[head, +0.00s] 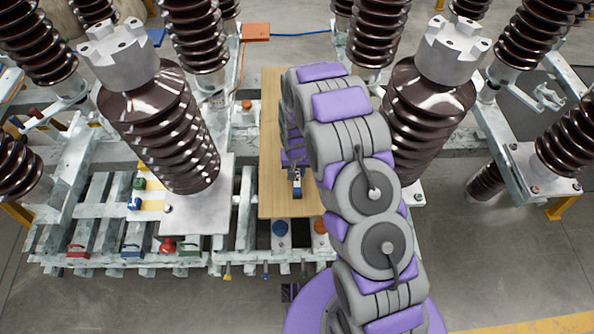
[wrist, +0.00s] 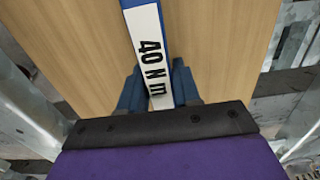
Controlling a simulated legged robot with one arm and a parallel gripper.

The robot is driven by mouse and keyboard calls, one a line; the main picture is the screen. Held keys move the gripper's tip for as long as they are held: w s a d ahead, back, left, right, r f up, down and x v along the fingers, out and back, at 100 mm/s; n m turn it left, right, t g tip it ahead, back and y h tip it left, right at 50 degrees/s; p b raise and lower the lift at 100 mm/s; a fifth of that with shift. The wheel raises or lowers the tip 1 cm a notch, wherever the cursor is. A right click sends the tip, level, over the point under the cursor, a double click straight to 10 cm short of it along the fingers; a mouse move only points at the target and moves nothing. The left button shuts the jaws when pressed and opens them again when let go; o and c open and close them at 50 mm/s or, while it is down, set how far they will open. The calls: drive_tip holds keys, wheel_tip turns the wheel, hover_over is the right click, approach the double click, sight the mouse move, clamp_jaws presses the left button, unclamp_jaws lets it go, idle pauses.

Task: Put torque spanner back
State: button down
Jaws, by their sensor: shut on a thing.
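The torque spanner (wrist: 148,50) is a narrow blue bar with a white label reading "40 N m". In the wrist view it runs from the top edge down between the fingers of my gripper (wrist: 158,78). The blue fingers are shut on it, one on each side. A wooden board (wrist: 75,40) lies behind it; I cannot tell whether the spanner touches it. In the head view, a small blue and white piece, seemingly the spanner (head: 297,183), shows over the board (head: 270,180). My arm hides most of it.
Large brown ribbed insulators (head: 180,130) stand left and right (head: 425,110) of the board. A grey slatted metal frame (head: 100,200) holds several coloured items at left, including a red one (head: 78,250). A blue disc (head: 280,228) and an orange disc (head: 320,226) sit below the board.

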drive_tip(key=shift+a, duration=0.15)
drive_tip(key=c, duration=1.2)
unclamp_jaws()
drive_tip(key=o, duration=0.4)
drive_tip(key=shift+d+r, duration=0.1)
drive_tip(key=shift+d, duration=0.75)
drive_tip(key=shift+a, duration=0.45)
drive_tip(key=shift+a+r, duration=0.2)
drive_tip(key=shift+r, duration=0.2)
drive_tip(key=s+d+r+p, duration=0.1)
drive_tip(key=s+d+r, duration=0.1)
drive_tip(key=r, duration=0.8)
drive_tip(key=s+d+r+p, duration=0.1)
drive_tip(key=s+d+r, duration=0.15)
drive_tip(key=r, duration=0.85)
drive_tip(key=shift+g, duration=0.8)
drive_tip(key=s+d+r, duration=0.2)
drive_tip(key=s+r, duration=0.3)
drive_tip(key=s, duration=0.5)
drive_tip(key=s+d+r, duration=0.3)
drive_tip(key=s+r, duration=0.3)
drive_tip(key=s, duration=0.4)
drive_tip(key=s+d+r, duration=0.2)
drive_tip(key=s+r, duration=0.4)
drive_tip(key=s, duration=0.5)
drive_tip(key=shift+s+d+r, duration=0.1)
drive_tip(key=shift+d, duration=0.2)
